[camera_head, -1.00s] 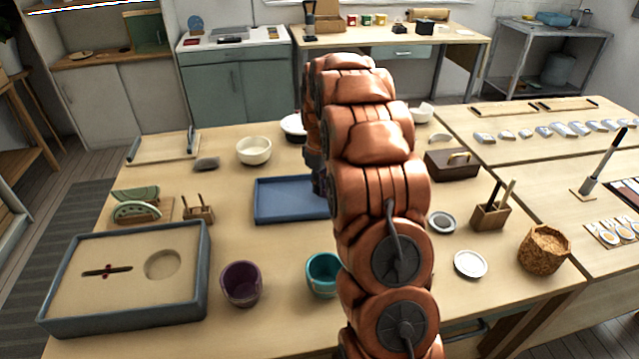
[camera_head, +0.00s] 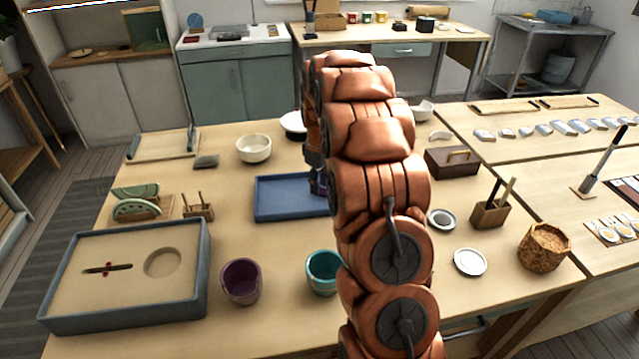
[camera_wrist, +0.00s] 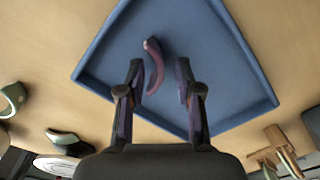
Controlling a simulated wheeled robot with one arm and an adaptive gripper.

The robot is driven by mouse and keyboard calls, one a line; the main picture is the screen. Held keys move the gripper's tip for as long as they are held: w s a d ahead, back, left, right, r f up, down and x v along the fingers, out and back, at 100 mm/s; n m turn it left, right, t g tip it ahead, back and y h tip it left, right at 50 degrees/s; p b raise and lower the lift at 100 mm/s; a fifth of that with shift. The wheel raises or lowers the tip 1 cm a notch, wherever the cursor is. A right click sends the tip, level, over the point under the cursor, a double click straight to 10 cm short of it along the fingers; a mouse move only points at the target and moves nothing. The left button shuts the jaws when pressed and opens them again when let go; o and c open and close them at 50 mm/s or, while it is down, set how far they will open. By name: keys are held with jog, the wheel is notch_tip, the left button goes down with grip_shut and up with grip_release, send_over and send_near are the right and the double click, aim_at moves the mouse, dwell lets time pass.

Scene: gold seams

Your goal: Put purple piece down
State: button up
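The purple piece (camera_wrist: 154,66) is a curved shard over the blue tray (camera_wrist: 95,68) in the wrist view. It appears to lie on the tray floor. My gripper (camera_wrist: 160,72) is open around it, with the piece nearer the left finger and a clear gap to the right finger. In the head view the blue tray (camera_head: 268,208) is in the middle of the table, and my arm hides its right end. The piece cannot be made out clearly there. A purple cup (camera_head: 241,284) with an uneven rim stands at the front of the table.
A teal cup (camera_head: 322,273) stands right of the purple cup. A sand-filled box (camera_head: 125,318) is at the front left. A cream bowl (camera_head: 254,150) is behind the tray, and a wooden tool holder (camera_head: 198,211) is to its left. The tray's left part is clear.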

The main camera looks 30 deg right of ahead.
notch_tip(320, 180, up, 10)
jog(key=b, duration=0.2)
jog(key=s+a+r, duration=0.4)
jog(key=s+a, duration=0.1)
jog(key=a, duration=0.2)
jog(key=s+a+f+m, duration=0.1)
jog(key=s+a, duration=0.4)
jog(key=s, duration=0.6)
jog(key=s+a+f+m+g, duration=0.1)
jog(key=s+a+f, duration=0.2)
jog(key=s+a, duration=0.3)
jog(key=s+a+f+m, duration=0.2)
jog(key=s+a, duration=0.4)
jog(key=s, duration=0.9)
jog(key=shift+s+f+g, duration=0.3)
jog(key=shift+s+f, duration=0.05)
notch_tip(320, 180, up, 7)
jog(key=p, duration=0.7)
